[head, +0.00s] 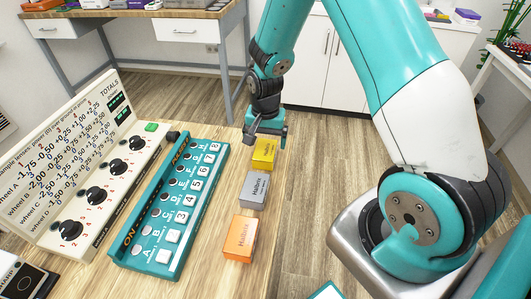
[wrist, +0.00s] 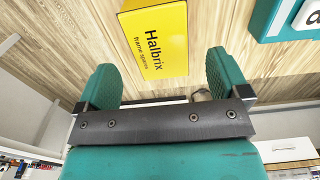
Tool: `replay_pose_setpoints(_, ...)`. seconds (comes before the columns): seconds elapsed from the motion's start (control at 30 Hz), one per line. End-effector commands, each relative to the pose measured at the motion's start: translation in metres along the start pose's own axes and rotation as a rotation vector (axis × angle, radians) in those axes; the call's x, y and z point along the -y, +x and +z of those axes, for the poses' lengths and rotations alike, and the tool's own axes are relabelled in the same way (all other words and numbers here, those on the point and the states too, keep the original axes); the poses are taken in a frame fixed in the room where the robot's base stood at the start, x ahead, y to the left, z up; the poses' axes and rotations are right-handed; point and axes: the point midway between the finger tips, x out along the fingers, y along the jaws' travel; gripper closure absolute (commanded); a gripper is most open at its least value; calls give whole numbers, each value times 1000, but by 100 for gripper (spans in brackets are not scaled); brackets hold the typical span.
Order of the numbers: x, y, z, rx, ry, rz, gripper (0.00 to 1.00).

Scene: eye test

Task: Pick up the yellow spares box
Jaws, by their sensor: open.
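The yellow spares box (head: 264,154) stands on the wooden table near its far right edge. It is marked "Halbrix frame spares" in the wrist view (wrist: 155,40). My gripper (head: 268,132) is just beyond the box in the head view. In the wrist view my gripper (wrist: 162,80) is open, and its two teal fingers point toward the box. The box lies ahead of the gap between the fingertips, and nothing is held.
A grey box (head: 255,189) and an orange box (head: 241,238) stand in a row nearer on the table (head: 210,265). The table's right edge runs close to the boxes.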

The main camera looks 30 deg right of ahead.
Motion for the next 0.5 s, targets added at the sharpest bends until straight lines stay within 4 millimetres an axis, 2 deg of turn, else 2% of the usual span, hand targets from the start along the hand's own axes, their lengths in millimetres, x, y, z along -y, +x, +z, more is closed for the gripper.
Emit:
replay_pose_setpoints(0.2, 0, 33, 2, 2, 0, 2, 6)
replay_pose_setpoints(0.5, 0, 40, 2, 0, 0, 0, 6)
